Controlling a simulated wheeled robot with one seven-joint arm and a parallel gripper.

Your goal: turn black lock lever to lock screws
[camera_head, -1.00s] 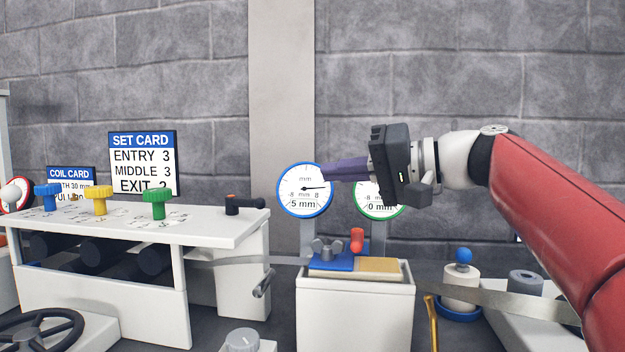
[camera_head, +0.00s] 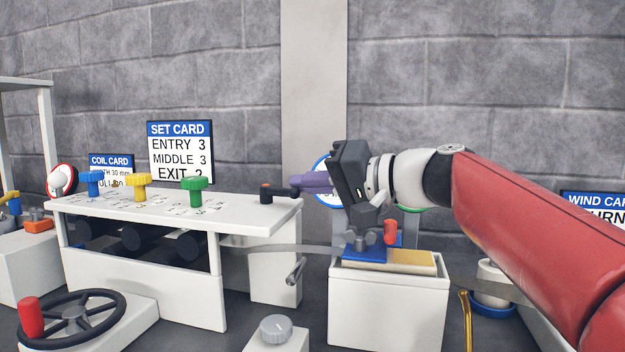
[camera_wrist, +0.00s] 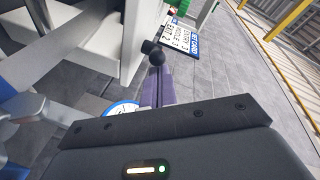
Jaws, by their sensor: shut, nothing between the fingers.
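The black lock lever (camera_head: 279,193) sits on the right end of the white rack top, with an orange mark on its pivot and its arm pointing right in the head view. In the wrist view the lever (camera_wrist: 152,48) shows just beyond my fingertips. My gripper (camera_head: 294,182) has purple fingers pressed together with nothing between them. Its tips are at the free end of the lever; I cannot tell whether they touch. The closed fingers also show in the wrist view (camera_wrist: 157,72). The blue (camera_head: 92,182), yellow (camera_head: 138,185) and green (camera_head: 194,188) screws stand left of the lever.
The set card (camera_head: 180,150) stands behind the screws. A blue-rimmed gauge (camera_head: 321,166) is partly hidden behind my gripper. A white pedestal (camera_head: 385,305) with a blue block (camera_head: 364,253) and red knob (camera_head: 390,231) stands below my arm. A handwheel (camera_head: 75,318) is at lower left.

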